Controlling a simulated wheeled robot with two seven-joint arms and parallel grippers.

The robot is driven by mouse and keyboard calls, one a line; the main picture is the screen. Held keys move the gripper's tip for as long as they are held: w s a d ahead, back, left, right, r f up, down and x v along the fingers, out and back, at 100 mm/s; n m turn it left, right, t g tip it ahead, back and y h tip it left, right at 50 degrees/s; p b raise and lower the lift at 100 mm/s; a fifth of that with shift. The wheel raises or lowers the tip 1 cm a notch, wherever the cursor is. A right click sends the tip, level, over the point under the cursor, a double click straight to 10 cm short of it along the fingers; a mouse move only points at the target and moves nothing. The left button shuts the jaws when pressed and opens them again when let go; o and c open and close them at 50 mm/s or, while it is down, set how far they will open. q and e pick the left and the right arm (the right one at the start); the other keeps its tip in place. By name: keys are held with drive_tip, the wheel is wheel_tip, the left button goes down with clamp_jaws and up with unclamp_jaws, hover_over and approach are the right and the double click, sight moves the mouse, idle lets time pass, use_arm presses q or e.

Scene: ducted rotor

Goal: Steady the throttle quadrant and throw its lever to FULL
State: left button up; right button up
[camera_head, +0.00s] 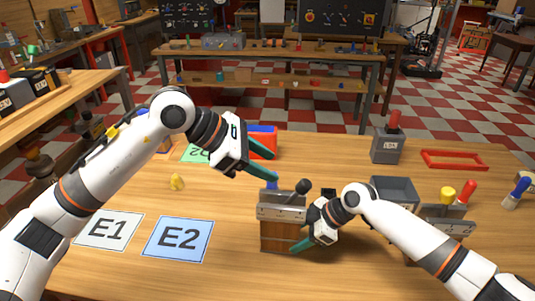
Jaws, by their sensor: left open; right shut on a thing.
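The throttle quadrant (280,236) is a wooden box with a grey metal top plate, standing upright on the table. Its lever has a black knob (303,186) and leans to the right. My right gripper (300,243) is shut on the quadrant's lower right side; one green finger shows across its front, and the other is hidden. My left gripper (275,168) is open and empty, above and behind the quadrant, a little left of the knob. Any FULL marking is too small to read.
Cards E1 (108,230) and E2 (178,240) lie at the left, near a small yellow piece (177,181). A red-and-blue box (264,142) stands behind my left gripper.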

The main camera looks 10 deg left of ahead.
drive_tip(key=shift+r, duration=0.1)
drive_tip(key=o, duration=1)
